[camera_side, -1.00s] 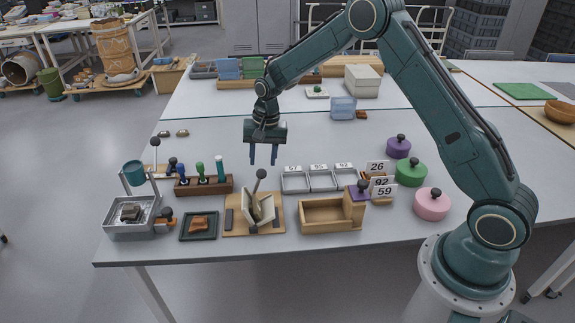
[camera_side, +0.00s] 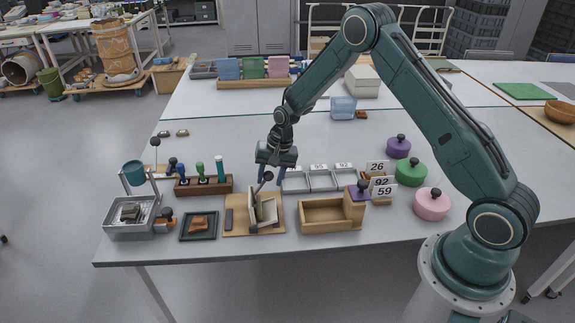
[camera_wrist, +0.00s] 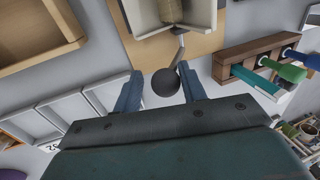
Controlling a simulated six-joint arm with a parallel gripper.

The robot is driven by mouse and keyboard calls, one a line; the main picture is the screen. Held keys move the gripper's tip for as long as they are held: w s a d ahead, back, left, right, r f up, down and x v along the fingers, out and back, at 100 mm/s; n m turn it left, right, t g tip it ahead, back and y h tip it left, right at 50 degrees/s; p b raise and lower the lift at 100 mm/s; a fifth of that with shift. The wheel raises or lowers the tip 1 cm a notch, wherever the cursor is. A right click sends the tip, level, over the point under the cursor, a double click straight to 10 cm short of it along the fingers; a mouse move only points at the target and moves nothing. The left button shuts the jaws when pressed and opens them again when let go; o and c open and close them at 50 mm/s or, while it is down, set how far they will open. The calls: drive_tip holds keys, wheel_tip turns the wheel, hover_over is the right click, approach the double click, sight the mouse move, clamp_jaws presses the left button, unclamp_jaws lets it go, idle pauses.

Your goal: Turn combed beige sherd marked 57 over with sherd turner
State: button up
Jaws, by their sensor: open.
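The sherd turner (camera_side: 256,212) is a wooden board with two cream plates and a lever ending in a dark ball knob (camera_side: 268,176). In the wrist view its cream plates (camera_wrist: 150,18) show at the top edge, partly cut off. My gripper (camera_side: 270,183) is open at the turner's back. In the wrist view the knob (camera_wrist: 166,82) lies between the fingers of my gripper (camera_wrist: 160,92), with gaps beside it. I cannot make out the combed beige sherd marked 57; the turner's plates may hide it.
An open wooden box (camera_side: 325,212) stands right of the turner, and white trays (camera_side: 320,180) lie behind it. A stamp rack (camera_side: 204,186) and a dark tray with a brown sherd (camera_side: 198,224) are at left. Purple, green and pink lidded pots stand at right.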

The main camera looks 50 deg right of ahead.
drive_tip(key=shift+s+d+f+t+y, duration=0.3)
drive_tip(key=shift+s+d+f, duration=0.2)
drive_tip(key=shift+f, duration=0.25)
drive_tip(key=shift+s+d+f+t+y, duration=0.3)
drive_tip(key=shift+s+d+f, duration=0.15)
drive_tip(key=shift+f, duration=0.25)
drive_tip(key=shift+d, duration=0.1)
drive_tip(key=v, duration=0.5)
drive_tip(key=shift+s+r, duration=0.1)
